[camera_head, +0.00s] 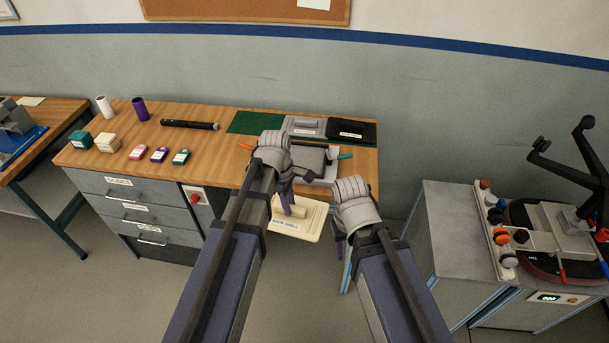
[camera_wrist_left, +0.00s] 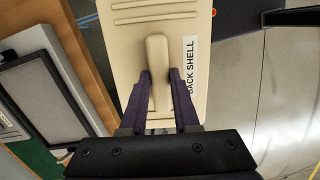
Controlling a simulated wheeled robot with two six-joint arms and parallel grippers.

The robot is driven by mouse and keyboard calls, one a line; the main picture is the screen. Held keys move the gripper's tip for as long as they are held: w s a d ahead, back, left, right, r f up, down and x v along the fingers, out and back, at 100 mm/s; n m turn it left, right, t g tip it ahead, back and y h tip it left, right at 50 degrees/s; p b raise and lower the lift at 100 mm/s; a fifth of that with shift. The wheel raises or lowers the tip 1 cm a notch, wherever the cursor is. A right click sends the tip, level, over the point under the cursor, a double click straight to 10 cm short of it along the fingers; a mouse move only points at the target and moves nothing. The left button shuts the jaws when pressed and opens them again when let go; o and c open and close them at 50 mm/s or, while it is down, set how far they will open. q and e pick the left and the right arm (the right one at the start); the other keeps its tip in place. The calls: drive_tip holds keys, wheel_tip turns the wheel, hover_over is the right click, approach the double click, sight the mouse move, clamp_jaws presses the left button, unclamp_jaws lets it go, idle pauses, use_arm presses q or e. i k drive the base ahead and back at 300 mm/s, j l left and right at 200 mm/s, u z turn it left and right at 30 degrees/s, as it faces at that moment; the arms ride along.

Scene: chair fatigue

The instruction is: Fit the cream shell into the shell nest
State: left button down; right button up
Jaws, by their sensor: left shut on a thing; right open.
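The cream shell (camera_head: 312,216) is a flat cream plate with a raised rib and a label reading BACK SHELL. It hangs beyond the bench's front edge, above the floor, and also fills the middle of the left wrist view (camera_wrist_left: 185,22). My left gripper (camera_head: 289,208) is shut on the shell's rib, with its purple fingers (camera_wrist_left: 160,76) on either side. My right gripper (camera_head: 342,246) is open and empty, to the right of the shell. A grey framed tray (camera_wrist_left: 38,92) on the bench is partly hidden by my left wrist in the head view; I cannot tell whether it is the shell nest.
The wooden bench (camera_head: 225,128) carries a green mat (camera_head: 246,122), a black labelled tray (camera_head: 352,131), a dark rod (camera_head: 188,124), small coloured blocks and two cylinders. A grey cabinet (camera_head: 435,240) and a station with a black chair base (camera_head: 583,190) stand at the right.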

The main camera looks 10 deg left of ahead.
sight(313, 156)
drive_tip(key=i+l, duration=0.1)
drive_tip(key=i, duration=0.8)
